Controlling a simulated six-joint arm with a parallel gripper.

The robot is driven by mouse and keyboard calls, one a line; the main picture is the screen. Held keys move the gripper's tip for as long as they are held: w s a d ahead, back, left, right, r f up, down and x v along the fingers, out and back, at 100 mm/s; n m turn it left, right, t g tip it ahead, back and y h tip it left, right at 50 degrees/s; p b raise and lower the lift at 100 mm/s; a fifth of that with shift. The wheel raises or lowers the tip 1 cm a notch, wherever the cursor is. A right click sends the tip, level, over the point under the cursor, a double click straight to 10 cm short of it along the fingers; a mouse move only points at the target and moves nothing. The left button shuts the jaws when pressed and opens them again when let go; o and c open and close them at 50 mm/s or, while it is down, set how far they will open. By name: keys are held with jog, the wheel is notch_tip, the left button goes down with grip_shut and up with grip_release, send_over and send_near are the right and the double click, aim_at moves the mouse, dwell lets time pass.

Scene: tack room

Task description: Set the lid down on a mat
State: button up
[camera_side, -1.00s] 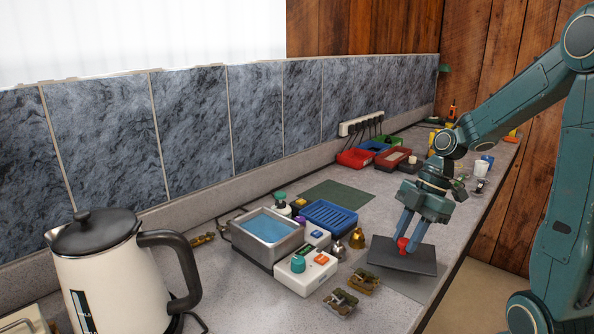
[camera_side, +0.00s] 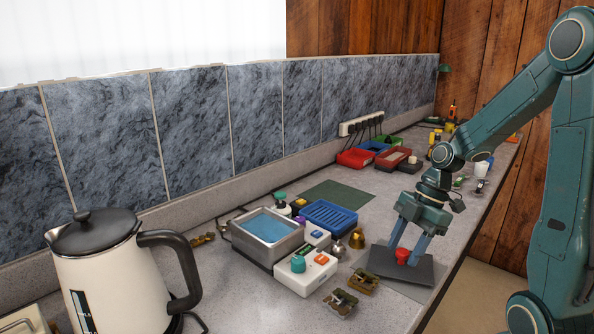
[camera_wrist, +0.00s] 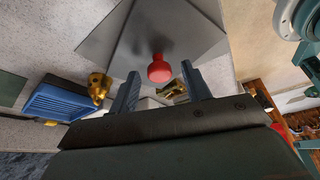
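The lid (camera_side: 418,272) is a flat dark grey plate with a red knob (camera_side: 402,256). It lies on a lighter grey mat (camera_side: 404,289) near the counter's front edge, flat as far as I can see. The knob (camera_wrist: 159,70) and lid (camera_wrist: 185,25) also show in the wrist view, with part of the mat (camera_wrist: 97,42) beside the lid. My gripper (camera_side: 406,254) is just above the lid. Its two fingers are spread apart, one on each side of the knob, with gaps to it in the wrist view. A green mat (camera_side: 337,195) lies farther back, bare.
A metal pan with blue contents (camera_side: 246,245), a blue ribbed tray (camera_side: 330,216), a white switch box (camera_side: 305,275), a brass bell (camera_side: 357,238) and small brass-and-green pieces (camera_side: 341,302) stand left of the lid. A kettle (camera_side: 110,275) is at front left.

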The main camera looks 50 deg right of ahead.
jog(key=v, duration=1.2)
jog(key=shift+r, duration=0.15)
jog(key=shift+s, duration=0.1)
dwell(0.6)
jog(key=s+a+r+m+t+h, duration=0.1)
jog(key=s+a+m+t+h, duration=0.1)
jog(key=a+m, duration=0.4)
jog(key=s+a+r+m+t+h, duration=0.1)
jog(key=s+a+m+t+h, duration=0.1)
jog(key=s+a+m, duration=0.2)
jog(key=shift+a+m, duration=1.8)
jog(key=shift+a, duration=0.55)
